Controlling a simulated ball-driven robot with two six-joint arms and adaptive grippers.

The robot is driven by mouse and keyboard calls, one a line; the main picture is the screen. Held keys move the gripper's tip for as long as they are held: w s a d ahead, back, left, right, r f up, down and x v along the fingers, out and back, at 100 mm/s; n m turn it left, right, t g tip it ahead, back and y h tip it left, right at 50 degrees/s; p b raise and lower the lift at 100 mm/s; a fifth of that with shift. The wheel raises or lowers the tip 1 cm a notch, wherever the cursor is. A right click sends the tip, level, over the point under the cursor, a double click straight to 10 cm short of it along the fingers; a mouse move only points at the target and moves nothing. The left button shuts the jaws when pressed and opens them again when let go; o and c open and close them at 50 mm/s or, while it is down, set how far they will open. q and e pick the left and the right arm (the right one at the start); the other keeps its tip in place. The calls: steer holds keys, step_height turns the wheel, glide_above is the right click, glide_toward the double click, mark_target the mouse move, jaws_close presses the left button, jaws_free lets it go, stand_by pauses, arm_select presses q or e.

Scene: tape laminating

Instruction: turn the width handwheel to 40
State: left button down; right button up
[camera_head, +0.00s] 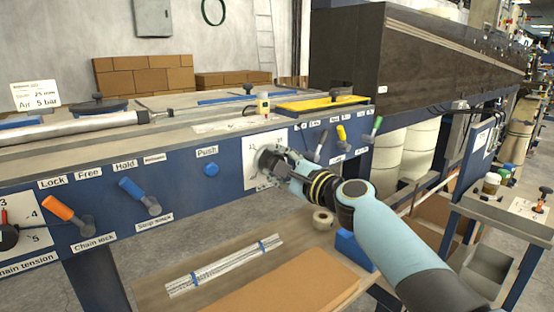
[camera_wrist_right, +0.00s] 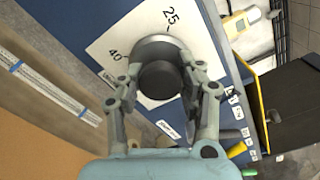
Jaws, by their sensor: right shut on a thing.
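The width handwheel (camera_wrist_right: 163,50) is a dark round knob with a grey rim on the blue front panel of the machine. A white scale plate (camera_head: 250,172) lies behind it; the right wrist view shows the marks 25 and 40 on this plate (camera_wrist_right: 108,48). My right gripper (camera_head: 280,163) reaches the handwheel from the front right and is shut on it, with one finger on each side in the right wrist view (camera_wrist_right: 160,82). The wheel's pointer cannot be made out, so its setting is unclear. My left gripper is not in view.
Left along the panel are a blue push button (camera_head: 211,169), a blue lever (camera_head: 138,194) and an orange lever (camera_head: 66,212). Yellow and green levers (camera_head: 341,135) sit close to the right of the wheel. A tape roll (camera_head: 322,220) and a blue block (camera_head: 354,250) lie below my right arm.

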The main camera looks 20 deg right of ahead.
steer(key=m+p, duration=0.2)
steer(key=m, duration=0.4)
steer(key=shift+r+m, duration=0.15)
steer(key=shift+m, duration=0.15)
steer(key=m+p, duration=0.2)
steer(key=m, duration=0.3)
stand_by(0.4)
steer(key=o, duration=1.2)
steer(key=shift+s+f, duration=0.2)
steer(key=v, duration=1.1)
steer(key=shift+s, duration=0.25)
steer(key=shift+d, duration=0.1)
